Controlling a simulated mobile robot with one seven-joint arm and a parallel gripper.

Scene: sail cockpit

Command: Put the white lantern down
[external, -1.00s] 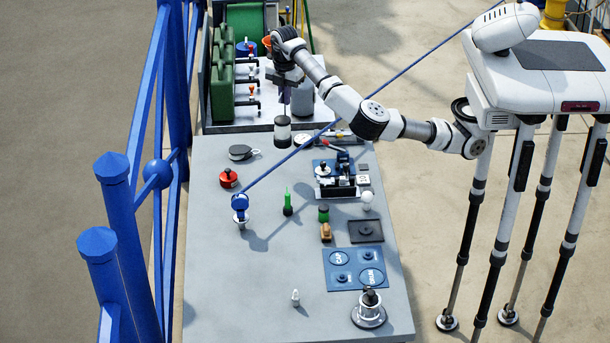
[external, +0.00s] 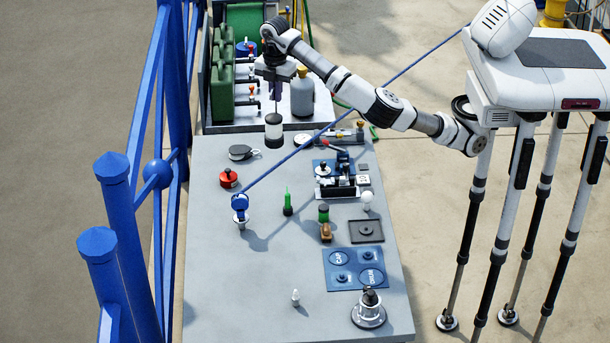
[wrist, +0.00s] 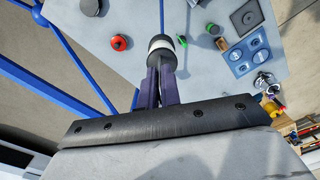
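The white lantern (external: 273,131), a small cylinder with a white middle and dark top and bottom, is upright at the far left part of the grey table, near its back edge. My gripper (external: 275,106) is directly above it, pointing down. In the wrist view the dark purple fingers (wrist: 162,68) are close together and shut on the lantern's top, and the lantern (wrist: 160,44) shows just past their tips. I cannot tell whether its base touches the table (external: 225,275).
A blue rope (external: 300,145) crosses diagonally close to the lantern's right. A winch-like device (external: 336,175) stands further right. Green jerrycans (external: 222,85) stand behind. The table's front left is mostly clear.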

